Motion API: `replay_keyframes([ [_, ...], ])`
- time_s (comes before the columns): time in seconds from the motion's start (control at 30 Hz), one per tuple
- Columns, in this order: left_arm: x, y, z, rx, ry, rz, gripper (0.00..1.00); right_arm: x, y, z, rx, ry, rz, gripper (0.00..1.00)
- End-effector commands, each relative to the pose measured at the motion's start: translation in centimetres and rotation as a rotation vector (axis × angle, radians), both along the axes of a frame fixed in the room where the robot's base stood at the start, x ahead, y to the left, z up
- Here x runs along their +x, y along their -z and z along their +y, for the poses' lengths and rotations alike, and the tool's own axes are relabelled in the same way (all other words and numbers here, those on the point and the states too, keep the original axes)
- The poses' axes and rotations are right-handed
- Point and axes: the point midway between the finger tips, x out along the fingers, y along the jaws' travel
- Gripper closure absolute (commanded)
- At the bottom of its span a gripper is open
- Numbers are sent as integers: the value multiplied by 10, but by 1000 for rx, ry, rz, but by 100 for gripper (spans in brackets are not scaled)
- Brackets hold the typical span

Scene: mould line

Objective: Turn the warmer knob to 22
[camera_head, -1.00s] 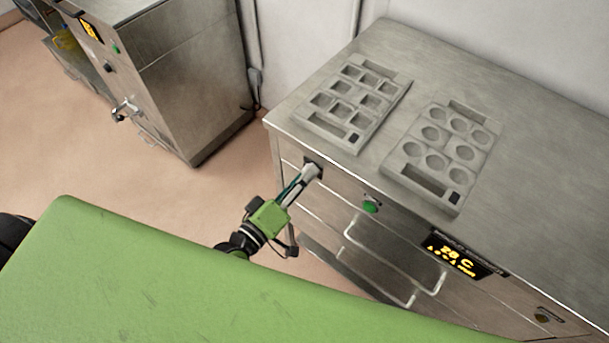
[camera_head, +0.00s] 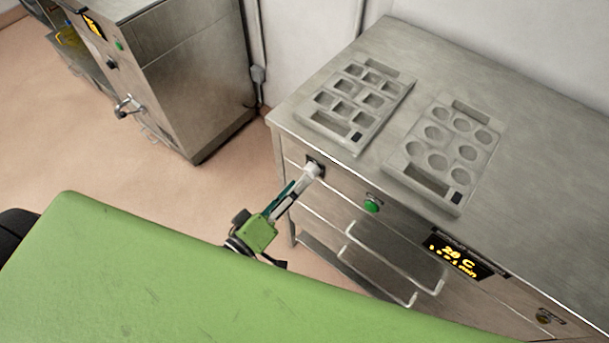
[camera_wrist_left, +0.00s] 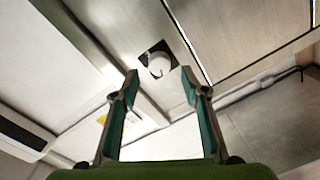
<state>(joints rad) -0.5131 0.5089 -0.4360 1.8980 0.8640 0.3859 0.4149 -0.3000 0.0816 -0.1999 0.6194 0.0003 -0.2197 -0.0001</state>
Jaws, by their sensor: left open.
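The warmer knob (camera_head: 313,169) is a pale round knob on a dark square plate, at the left end of the steel warmer's front. In the left wrist view the knob (camera_wrist_left: 159,65) lies ahead, between the fingertips and a little beyond them. My left gripper (camera_head: 302,181) points at it from the front; in the wrist view the gripper (camera_wrist_left: 160,76) is open, with a gap on both sides of the knob. The warmer's display (camera_head: 459,257) glows yellow with a twenties value in C; its second digit is blurred. My right gripper is not in view.
A green button (camera_head: 372,206) sits right of the knob, above a drawer handle (camera_head: 395,262). Two grey mould trays, one with square cavities (camera_head: 328,127) and one with round ones (camera_head: 430,179), lie on top. Another steel cabinet (camera_head: 200,75) stands at left, across open floor.

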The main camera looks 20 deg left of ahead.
Motion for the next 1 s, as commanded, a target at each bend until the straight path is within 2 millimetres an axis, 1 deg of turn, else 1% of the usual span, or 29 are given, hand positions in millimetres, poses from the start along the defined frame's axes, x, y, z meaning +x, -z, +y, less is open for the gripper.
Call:
replay_keyframes([
  [0.03,-13,0,4,2,3,5,59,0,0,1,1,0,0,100],
  [0.2,-45,-2,15,1,2,2,59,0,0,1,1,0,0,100],
  [0.3,-58,-2,20,2,1,1,59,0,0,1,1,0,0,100],
  [0.4,-66,-3,23,0,0,0,59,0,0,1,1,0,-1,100],
  [0.53,-70,-4,24,-2,0,-2,59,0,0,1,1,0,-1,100],
  [1.0,-70,-4,24,0,0,-1,59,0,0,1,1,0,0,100],
])
